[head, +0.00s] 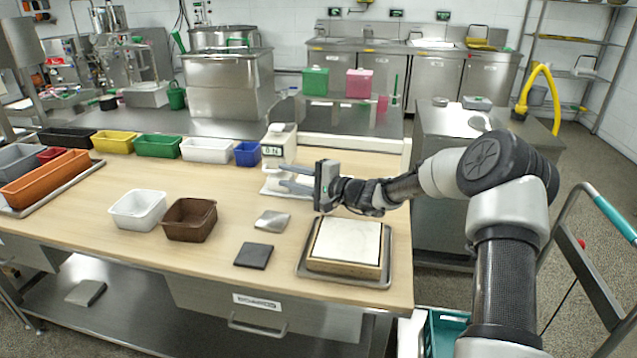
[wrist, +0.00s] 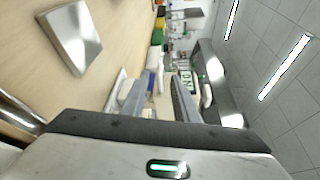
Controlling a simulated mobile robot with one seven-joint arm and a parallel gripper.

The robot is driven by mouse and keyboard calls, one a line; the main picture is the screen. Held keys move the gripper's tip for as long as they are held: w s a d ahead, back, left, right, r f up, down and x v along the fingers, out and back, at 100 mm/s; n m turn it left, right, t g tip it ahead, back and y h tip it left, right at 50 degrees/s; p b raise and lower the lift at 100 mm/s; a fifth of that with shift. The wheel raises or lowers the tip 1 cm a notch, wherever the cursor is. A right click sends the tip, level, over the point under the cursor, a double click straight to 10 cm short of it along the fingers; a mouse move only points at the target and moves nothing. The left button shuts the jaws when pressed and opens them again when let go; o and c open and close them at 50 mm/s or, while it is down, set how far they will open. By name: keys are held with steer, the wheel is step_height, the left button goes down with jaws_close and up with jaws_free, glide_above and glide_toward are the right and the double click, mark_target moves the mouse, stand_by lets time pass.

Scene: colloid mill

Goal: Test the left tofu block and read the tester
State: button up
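The tester (head: 280,146) is a white device with a green-lettered display, standing at the back of the wooden table. Its display also shows in the wrist view (wrist: 191,83), turned sideways; I cannot read it surely. My gripper (head: 273,176) is open in front of the tester, fingers pointing left and apart. The wrist view shows nothing held between the fingers (wrist: 160,85). A low white tray or plate (head: 272,191) lies under and behind the fingers, partly hidden. I cannot tell whether tofu blocks lie on it. A pale slab (head: 347,240) sits in a wooden frame on a metal tray (head: 318,275).
A metal block (head: 272,221) and a dark square (head: 254,255) lie in front of my gripper. White (head: 138,208) and brown (head: 190,219) bins stand left. Coloured bins (head: 157,146) line the back edge. Bare wood lies left of the gripper.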

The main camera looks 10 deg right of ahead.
steer(key=p+v, duration=0.1)
steer(key=v, duration=1.1)
steer(key=shift+s+a+r, duration=0.1)
steer(key=s+a+r+n+g+h, duration=0.1)
steer(key=s+a+n+g+h, duration=0.1)
steer(key=s+a+n+g, duration=0.3)
steer(key=s+a+r+g+h+p, duration=0.1)
steer(key=s+a+r, duration=0.1)
steer(key=s, duration=0.6)
steer(key=s+a+r+n+g+h, duration=0.1)
steer(key=s+a+n+g+h, duration=0.1)
steer(key=s+a+n, duration=0.3)
steer(key=s+d+r+t+h, duration=0.1)
steer(key=s+d+r+h, duration=0.25)
steer(key=s+d, duration=0.55)
steer(key=s+d+r+t+h, duration=0.25)
steer(key=s+d+h, duration=0.35)
steer(key=s, duration=0.6)
step_height(320, 180, up, 23)
steer(key=y+p, duration=0.1)
steer(key=p, duration=2)
steer(key=shift+w+d+g+p, duration=0.2)
steer(key=shift+d+g+p, duration=0.15)
steer(key=shift+d+g, duration=0.15)
